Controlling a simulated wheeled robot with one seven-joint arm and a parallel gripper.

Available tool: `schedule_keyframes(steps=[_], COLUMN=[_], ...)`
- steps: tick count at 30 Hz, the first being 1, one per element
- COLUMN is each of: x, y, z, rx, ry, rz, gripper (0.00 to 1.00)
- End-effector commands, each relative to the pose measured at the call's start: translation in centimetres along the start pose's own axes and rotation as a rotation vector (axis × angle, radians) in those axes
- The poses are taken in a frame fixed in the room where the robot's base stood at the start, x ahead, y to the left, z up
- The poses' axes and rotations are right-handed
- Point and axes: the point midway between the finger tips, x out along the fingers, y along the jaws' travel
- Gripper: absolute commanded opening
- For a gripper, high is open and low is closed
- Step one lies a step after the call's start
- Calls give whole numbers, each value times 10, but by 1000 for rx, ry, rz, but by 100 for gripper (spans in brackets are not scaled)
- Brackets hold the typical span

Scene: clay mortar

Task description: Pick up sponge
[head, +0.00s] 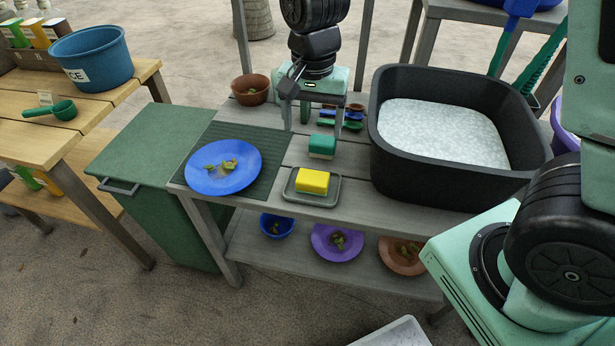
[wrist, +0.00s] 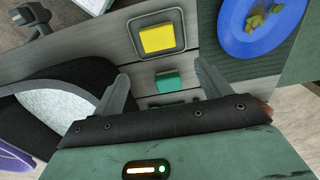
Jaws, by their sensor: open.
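A yellow sponge-like block (head: 312,181) lies in a small grey tray (head: 290,194) on the wooden counter; it also shows in the wrist view (wrist: 158,38). A smaller teal block (head: 322,146) lies on the boards just behind the tray; it shows in the wrist view too (wrist: 168,81). I cannot tell for sure which block is the sponge. My gripper (head: 314,115) is above the counter, behind the teal block in the head view. In the wrist view my gripper (wrist: 162,73) has its fingers wide apart, with nothing held; the teal block appears between the fingertips.
A black basin (head: 392,165) of whitish foamy contents stands at right. A blue plate with scraps (head: 215,180) lies on a green mat at left. A terracotta bowl (head: 249,93) and small coloured utensils (head: 352,124) sit farther back. Dirty dishes fill the lower shelf.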

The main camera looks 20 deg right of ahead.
Motion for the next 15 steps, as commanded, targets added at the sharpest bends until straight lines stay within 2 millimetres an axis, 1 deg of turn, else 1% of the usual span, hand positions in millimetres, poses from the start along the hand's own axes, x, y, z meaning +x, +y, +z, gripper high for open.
schedule_keyframes(steps=[1,9,12,15], x=[12,69,87,99], y=[1,1,1,1], z=[1,1,1,1], rx=[0,-1,-2,-2], ry=[-4,-4,-4,-3], rz=[5,5,4,3], gripper=[76,76,76,76])
